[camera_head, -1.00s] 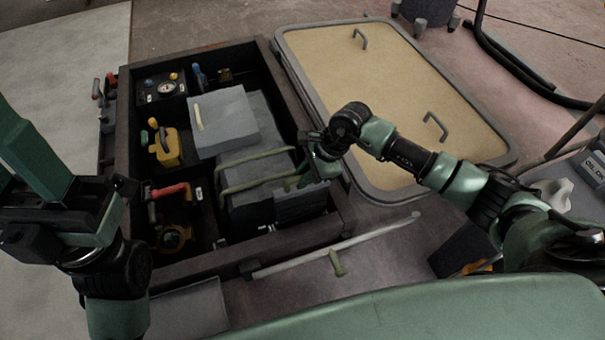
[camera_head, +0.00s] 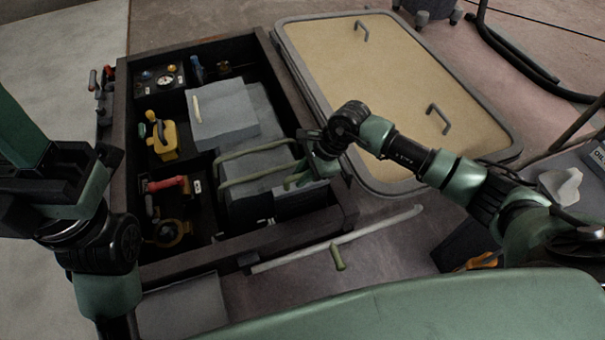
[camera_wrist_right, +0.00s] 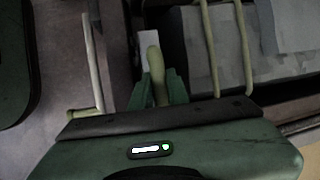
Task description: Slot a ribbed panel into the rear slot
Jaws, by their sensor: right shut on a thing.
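My right gripper (camera_head: 298,178) is shut on an olive handle at the right side of the dark compartment box. In the right wrist view the handle (camera_wrist_right: 155,65) stands between the fingers, with a pale strip beside it. The part below the handle is mostly hidden; a dark grey block (camera_head: 300,205) shows under the gripper, and I cannot tell its ribs. Two olive bars (camera_head: 262,150) cross grey blocks beside the gripper. My left gripper (camera_head: 60,195) is at the left edge, away from the box, its fingertips unclear. I cannot pick out the rear slot.
The box rim (camera_head: 270,245) surrounds compartments with a yellow device (camera_head: 165,143), a red-handled part (camera_head: 168,184) and a gauge (camera_head: 165,80). A pale bar (camera_head: 375,229) with an olive handle lies in front. A framed tan hatch (camera_head: 390,80) lies behind right.

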